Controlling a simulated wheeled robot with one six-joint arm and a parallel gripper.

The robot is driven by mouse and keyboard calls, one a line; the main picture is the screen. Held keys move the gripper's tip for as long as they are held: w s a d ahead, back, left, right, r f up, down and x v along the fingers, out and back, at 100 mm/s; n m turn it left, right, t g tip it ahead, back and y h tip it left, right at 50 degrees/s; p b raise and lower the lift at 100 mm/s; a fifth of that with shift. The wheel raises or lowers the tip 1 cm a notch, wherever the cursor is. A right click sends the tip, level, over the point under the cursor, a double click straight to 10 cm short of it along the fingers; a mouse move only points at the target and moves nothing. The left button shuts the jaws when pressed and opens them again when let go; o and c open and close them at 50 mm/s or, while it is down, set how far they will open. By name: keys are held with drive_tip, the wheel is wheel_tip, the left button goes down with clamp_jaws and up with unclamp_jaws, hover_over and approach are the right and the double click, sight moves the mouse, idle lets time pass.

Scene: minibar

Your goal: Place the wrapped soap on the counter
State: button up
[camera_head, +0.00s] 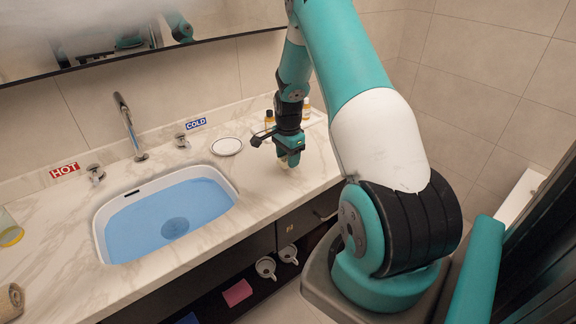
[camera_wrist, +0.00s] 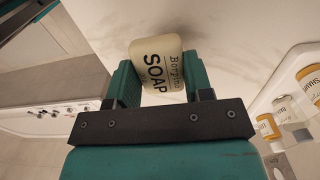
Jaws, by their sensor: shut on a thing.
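The wrapped soap (camera_wrist: 158,66) is a pale cream packet with dark "SOAP" lettering. It sits between the two green fingers of my gripper (camera_wrist: 160,85) in the wrist view. In the head view my gripper (camera_head: 289,158) points down over the right part of the marble counter (camera_head: 262,182).
The blue-filled sink (camera_head: 170,215) lies left of my gripper. A white round dish (camera_head: 227,146) is on the counter behind it. Small bottles (camera_head: 306,108) stand at the back right, and also show in the wrist view (camera_wrist: 290,108). The counter around my gripper is clear.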

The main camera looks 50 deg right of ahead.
sight(288, 175)
drive_tip(key=shift+f+p, duration=0.35)
drive_tip(key=shift+f, duration=2)
drive_tip(key=shift+f, duration=0.2)
drive_tip(key=o, duration=0.9)
drive_tip(key=shift+r, duration=0.1)
